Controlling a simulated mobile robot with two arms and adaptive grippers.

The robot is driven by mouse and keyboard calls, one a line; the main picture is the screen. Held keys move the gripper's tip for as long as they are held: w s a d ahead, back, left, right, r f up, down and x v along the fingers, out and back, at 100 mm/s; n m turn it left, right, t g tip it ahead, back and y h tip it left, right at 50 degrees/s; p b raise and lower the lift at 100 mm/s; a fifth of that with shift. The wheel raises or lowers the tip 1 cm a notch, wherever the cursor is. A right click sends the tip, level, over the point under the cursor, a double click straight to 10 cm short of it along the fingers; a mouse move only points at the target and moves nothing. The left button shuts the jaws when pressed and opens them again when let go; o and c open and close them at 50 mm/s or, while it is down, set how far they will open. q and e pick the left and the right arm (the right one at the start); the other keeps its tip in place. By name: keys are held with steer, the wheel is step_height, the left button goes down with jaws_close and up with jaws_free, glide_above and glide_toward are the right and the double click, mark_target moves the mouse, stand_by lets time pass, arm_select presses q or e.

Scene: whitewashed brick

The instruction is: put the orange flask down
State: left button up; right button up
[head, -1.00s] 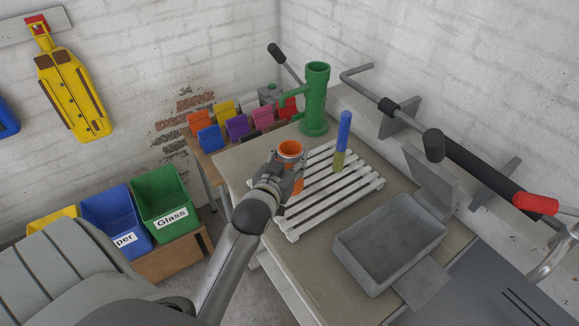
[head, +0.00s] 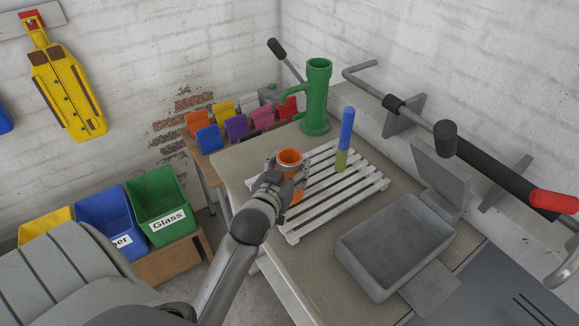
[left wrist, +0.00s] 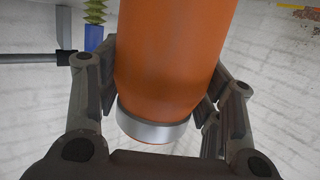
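The orange flask (head: 289,158) is upright over the near left part of a white slatted rack (head: 345,195) on the bench. In the left wrist view it fills the middle (left wrist: 170,60), with a silver band at its lower end in that picture. My left gripper (head: 284,178) has its fingers on both sides of the flask, and the pads appear to touch it. The flask's base is mostly hidden by the gripper, so I cannot tell whether it touches the slats. My right gripper is not in view.
A blue and olive stick-like object (head: 345,140) stands upright on the rack. A green pump-like post (head: 317,100) stands behind. A grey open box (head: 395,245) lies to the right. The front slats are clear. Coloured bins (head: 160,205) stand at the lower left.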

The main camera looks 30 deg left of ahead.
arm_select(q)
steer(key=shift+s+r, duration=0.15)
steer(key=shift+r, duration=0.05)
steer(key=b+v, duration=0.2)
steer(key=v, duration=1)
